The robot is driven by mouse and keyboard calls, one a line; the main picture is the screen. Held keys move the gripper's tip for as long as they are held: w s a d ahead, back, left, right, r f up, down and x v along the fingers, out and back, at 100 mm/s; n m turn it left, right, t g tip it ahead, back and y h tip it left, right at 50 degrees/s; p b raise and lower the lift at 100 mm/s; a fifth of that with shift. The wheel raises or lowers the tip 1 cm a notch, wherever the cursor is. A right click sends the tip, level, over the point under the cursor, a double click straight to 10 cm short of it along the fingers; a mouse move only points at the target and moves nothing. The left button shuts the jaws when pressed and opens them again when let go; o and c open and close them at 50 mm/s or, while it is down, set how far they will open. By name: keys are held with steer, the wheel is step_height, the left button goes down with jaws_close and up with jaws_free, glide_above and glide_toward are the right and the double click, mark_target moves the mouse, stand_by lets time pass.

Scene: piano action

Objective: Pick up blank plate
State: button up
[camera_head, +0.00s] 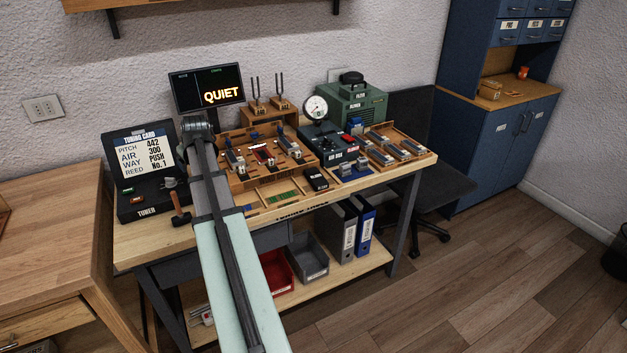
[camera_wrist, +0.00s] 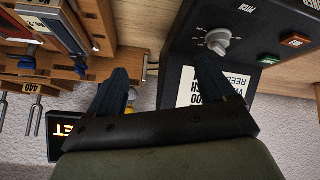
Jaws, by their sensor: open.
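My gripper (camera_wrist: 162,78) is open in the wrist view, its two dark fingers wide apart with nothing between them. In the head view my gripper end (camera_head: 194,127) is over the back of the bench, between the tuner box (camera_head: 146,172) and the wooden work board (camera_head: 238,190). I cannot pick out a blank plate for certain in either view. Small metal and coloured parts lie on the work board and in the wooden tray (camera_head: 427,156) at the right, too small to identify.
The screen (camera_head: 207,88) reading QUIET stands behind the gripper. Tuning forks (camera_head: 281,91) stand on a wooden block. The air box (camera_head: 326,142) with a gauge and a green machine (camera_head: 357,108) are to the right. A hammer (camera_head: 180,209) is near the front edge.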

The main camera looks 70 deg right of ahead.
steer(key=s+d+r+m+g, duration=0.15)
steer(key=s+d, duration=0.35)
steer(key=s, duration=0.6)
steer(key=s+d+r+m+g, duration=0.1)
steer(key=s+d+m, duration=0.1)
steer(key=s+d, duration=0.65)
steer(key=m+y, duration=0.2)
glide_toward(316, 176)
steer(key=f, duration=0.1)
steer(key=w+f, duration=0.1)
steer(key=f, duration=0.1)
steer(key=shift+w+d+g, duration=0.15)
steer(key=shift+g, duration=0.2)
steer(key=shift+h, duration=0.3)
steer(key=shift+x, duration=2.65)
steer(key=shift+d, duration=0.15)
steer(key=shift+r, duration=0.1)
steer(key=c, duration=1.2)
steer(key=shift+c, duration=0.2)
